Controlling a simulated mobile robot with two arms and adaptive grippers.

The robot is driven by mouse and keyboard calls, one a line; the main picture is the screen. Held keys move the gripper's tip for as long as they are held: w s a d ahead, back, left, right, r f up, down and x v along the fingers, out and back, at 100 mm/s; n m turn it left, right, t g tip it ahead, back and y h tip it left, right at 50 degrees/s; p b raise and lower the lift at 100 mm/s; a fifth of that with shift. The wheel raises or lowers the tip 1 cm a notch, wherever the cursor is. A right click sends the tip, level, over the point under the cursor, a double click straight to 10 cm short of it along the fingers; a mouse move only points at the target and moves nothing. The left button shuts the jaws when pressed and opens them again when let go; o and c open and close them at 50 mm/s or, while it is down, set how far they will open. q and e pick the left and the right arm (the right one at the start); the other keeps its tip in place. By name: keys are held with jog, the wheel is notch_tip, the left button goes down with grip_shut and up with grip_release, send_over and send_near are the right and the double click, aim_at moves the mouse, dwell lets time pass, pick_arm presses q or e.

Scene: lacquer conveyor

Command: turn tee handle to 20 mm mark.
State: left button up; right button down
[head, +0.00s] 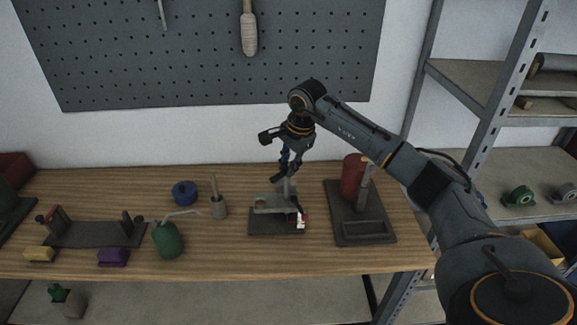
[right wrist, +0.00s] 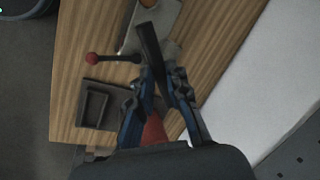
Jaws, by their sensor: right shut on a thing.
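The tee handle (head: 280,178) is a dark bar on top of an upright post of a small grey fixture (head: 275,226) on the bench. My right gripper (head: 286,172) reaches down over it from above and is shut on the handle. In the right wrist view the dark handle bar (right wrist: 149,47) lies between the fingertips of my right gripper (right wrist: 156,62). The grey body of the fixture (right wrist: 129,38) shows beyond it. I cannot read a 20 mm mark in either view. My left gripper is not in view.
Right of the fixture stands a dark tray stand (head: 362,237) with a red cylinder (head: 352,176).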

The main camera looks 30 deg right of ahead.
jog(key=m+h+b, duration=0.1)
jog(key=m, duration=0.3)
jog(key=shift+a, duration=0.15)
jog(key=m+h+b, duration=0.1)
jog(key=m, duration=0.3)
jog(key=shift+a, duration=0.1)
jog(key=shift+m, duration=0.3)
jog(key=c, duration=1.3)
grip_release()
jog(key=v, duration=1.2)
jog(key=shift+w, duration=0.25)
jog(key=shift+a, duration=0.2)
